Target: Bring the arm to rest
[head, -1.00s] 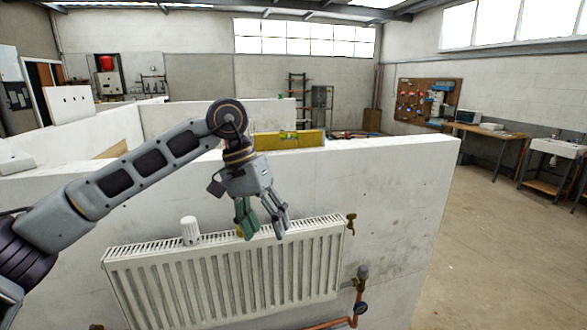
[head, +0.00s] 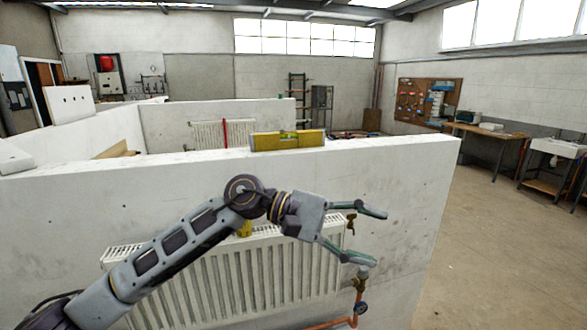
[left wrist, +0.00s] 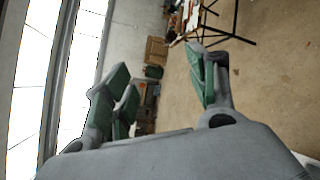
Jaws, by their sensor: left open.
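My left arm comes in from the left in the head view and crosses in front of the white radiator (head: 255,277). My left gripper (head: 369,237) is open and empty, its two fingers spread and pointing right. It is in front of the white partition wall, near the radiator's upper right corner and a brass valve (head: 351,223). In the left wrist view the gripper (left wrist: 165,90) also shows its green-padded fingers apart with nothing between them. The arm hides part of the radiator. My right gripper is in neither view.
A yellow spirit level (head: 288,141) lies on top of the partition wall (head: 420,190). Copper pipe with a valve (head: 360,308) runs below the radiator's right end. A workbench (head: 490,132) and sink (head: 555,147) stand far right. The floor (head: 500,250) right of the wall is clear.

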